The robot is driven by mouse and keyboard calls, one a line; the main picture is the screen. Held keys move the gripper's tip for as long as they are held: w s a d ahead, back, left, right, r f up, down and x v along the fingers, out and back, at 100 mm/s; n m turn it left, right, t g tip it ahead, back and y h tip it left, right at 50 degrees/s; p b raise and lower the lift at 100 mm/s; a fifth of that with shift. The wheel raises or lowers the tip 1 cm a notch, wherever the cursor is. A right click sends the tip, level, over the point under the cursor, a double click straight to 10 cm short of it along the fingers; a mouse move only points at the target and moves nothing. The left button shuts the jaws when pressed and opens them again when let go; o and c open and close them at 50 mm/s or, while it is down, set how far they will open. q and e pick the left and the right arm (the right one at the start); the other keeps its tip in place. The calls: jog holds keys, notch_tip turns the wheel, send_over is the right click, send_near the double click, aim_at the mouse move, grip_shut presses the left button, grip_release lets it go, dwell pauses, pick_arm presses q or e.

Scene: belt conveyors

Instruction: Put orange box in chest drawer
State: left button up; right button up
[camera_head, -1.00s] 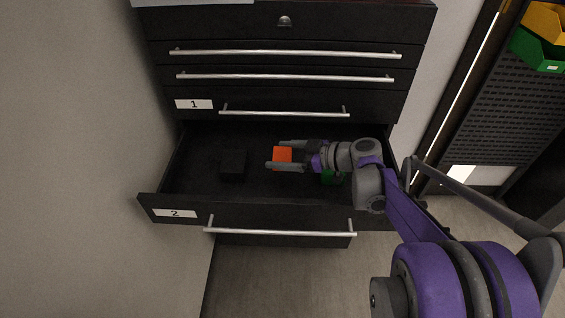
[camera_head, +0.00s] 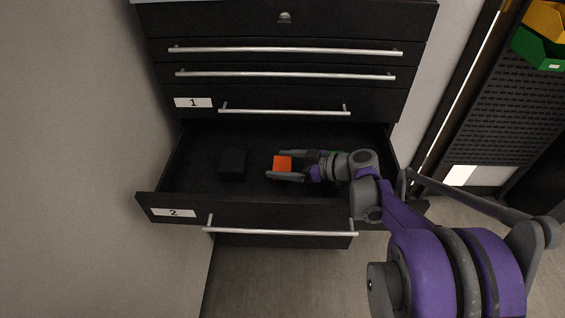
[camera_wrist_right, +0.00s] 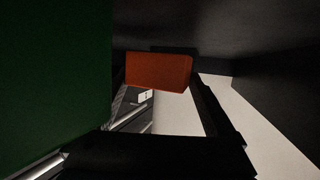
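The orange box (camera_head: 282,162) is inside the open drawer labelled 2 (camera_head: 280,214), seen in the head view. My right gripper (camera_head: 285,165) reaches in from the right, one finger on each side of the box, and is shut on it. The orange box also shows between the finger ends in the right wrist view (camera_wrist_right: 158,71). I cannot tell whether the box touches the drawer floor. My left gripper is not in view.
A black box (camera_head: 232,165) lies in the drawer, left of the orange box. A green surface (camera_wrist_right: 55,75) is close on the left in the wrist view. The drawer labelled 1 (camera_head: 285,103) is closed above. A wall stands close on the left.

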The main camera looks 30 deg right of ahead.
jog(key=shift+o, duration=0.5)
jog(key=shift+r, duration=0.2)
jog(key=p+v, duration=0.1)
jog(key=v, duration=1.1)
jog(key=shift+r, duration=0.45)
jog(key=shift+w+r, duration=0.1)
